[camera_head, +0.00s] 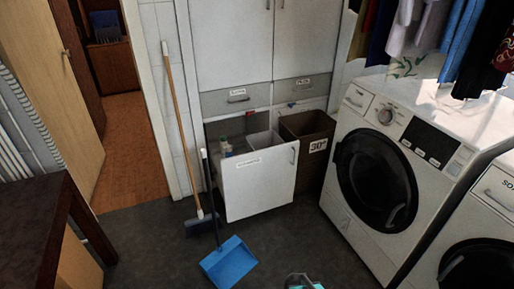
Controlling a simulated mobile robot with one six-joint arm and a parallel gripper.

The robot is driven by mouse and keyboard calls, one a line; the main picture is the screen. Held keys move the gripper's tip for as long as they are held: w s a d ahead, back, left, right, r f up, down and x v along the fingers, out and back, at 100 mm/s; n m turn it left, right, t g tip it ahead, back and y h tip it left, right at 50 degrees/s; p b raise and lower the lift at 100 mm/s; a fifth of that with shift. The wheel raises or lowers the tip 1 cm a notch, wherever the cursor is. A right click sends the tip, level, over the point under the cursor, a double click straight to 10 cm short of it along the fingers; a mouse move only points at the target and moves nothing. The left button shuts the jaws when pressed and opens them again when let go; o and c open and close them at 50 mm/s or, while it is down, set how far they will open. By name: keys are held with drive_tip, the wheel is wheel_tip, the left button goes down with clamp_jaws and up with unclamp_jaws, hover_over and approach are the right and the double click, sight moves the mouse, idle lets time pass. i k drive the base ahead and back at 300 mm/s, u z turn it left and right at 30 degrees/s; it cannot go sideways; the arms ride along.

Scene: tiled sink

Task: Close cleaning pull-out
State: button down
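The cleaning pull-out (258,186) stands open at the bottom of the white cupboard. Its white front panel, with a label near the top and a handle at the upper right, sits forward of the cupboard. Behind the panel, a bottle and a light-coloured bin show inside; the lower contents are hidden. A blue dustpan (229,262) with a long dark handle stands in front of the left part of the pull-out. My gripper cannot be made out in this view.
A broom (181,123) leans at the doorway's right side. A dark bin (308,148) marked 30° stands right of the pull-out, then a washing machine (384,174). A teal and grey object (303,283), cut off below, is unclear. Grey floor between is free.

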sight(249, 184)
drive_tip(key=u, duration=0.7)
drive_tip(key=i, duration=0.9)
drive_tip(key=u, duration=0.6)
